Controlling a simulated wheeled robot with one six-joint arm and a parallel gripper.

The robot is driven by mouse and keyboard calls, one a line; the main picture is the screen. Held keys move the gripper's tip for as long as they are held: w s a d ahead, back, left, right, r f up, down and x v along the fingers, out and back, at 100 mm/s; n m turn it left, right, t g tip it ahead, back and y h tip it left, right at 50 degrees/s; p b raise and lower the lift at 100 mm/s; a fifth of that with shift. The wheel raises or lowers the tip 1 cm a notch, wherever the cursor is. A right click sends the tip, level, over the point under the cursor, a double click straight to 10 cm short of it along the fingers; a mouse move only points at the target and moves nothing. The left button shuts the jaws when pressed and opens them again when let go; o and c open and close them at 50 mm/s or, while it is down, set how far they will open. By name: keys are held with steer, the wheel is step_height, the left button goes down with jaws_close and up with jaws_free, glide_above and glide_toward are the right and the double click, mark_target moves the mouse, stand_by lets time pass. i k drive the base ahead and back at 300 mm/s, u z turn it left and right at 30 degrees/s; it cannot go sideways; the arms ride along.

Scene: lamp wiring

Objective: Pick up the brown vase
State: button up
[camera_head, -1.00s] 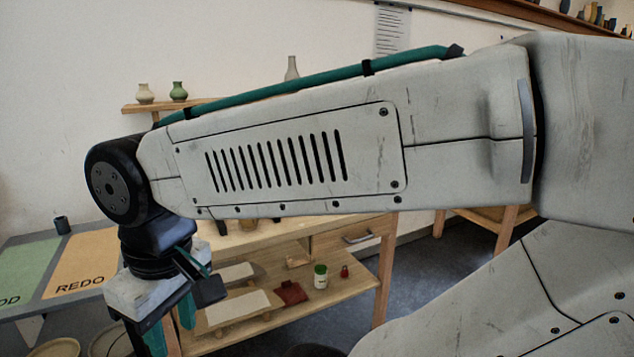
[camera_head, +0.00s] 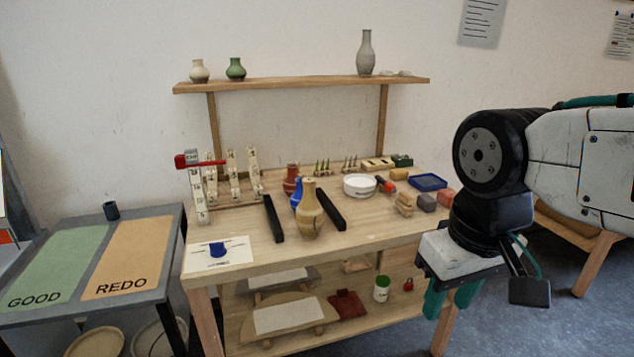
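On the workbench (camera_head: 350,240) stands a tan-brown vase (camera_head: 311,212), upright, between two black bars. My gripper (camera_head: 451,298) hangs at the bench's front right corner, well to the right of the vases. Its two teal fingers point down and stand apart, with nothing visible between them.
Black bars (camera_head: 273,218) flank the vases. A white bowl (camera_head: 360,185), blue tray (camera_head: 427,181) and small blocks lie to the right. A paper with a blue vase picture (camera_head: 218,254) lies front left. The GOOD/REDO table (camera_head: 150,300) stands left. The bench's front right is clear.

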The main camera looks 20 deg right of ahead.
mark_target(288, 184)
steer(key=i, duration=1.6)
steer(key=u, duration=0.05)
